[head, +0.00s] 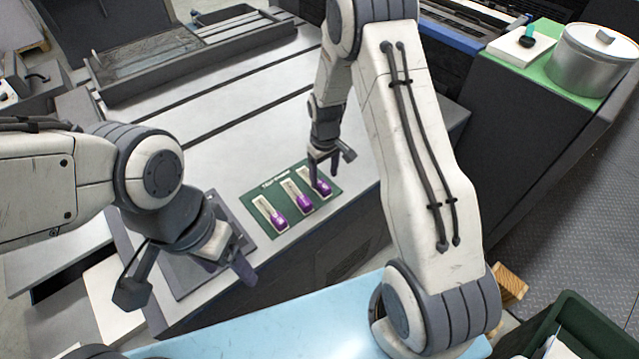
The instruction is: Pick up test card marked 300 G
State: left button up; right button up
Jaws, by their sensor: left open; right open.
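Three test cards with purple patches lie in a row on a green mat (333,197) on the grey machine top. They are the left card (266,209), the middle card (292,192) and the right card (312,178). The markings on the cards are too small to read, so I cannot tell which is 300 G. My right gripper (325,172) is open, pointing down at the right card and partly covering it; I cannot tell whether it touches. My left gripper (192,290) is open and empty, left of the mat and nearer the front.
A dark plate (180,284) lies under my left gripper. A light blue surface (290,332) is in front. At the back right, a metal pot (597,62) and a white block (520,45) stand on green. A dark green crate (570,325) is at bottom right.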

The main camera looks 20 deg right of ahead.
aim_at(324, 186)
jog(key=shift+f+p, duration=0.35)
jog(key=shift+f, duration=0.25)
notch_tip(324, 186, down, 3)
jog(key=shift+d+f+p, duration=0.1)
jog(key=shift+f+p, duration=0.1)
jog(key=shift+p, duration=0.4)
jog(key=shift+w+f, duration=0.1)
jog(key=shift+f, duration=0.35)
grip_shut()
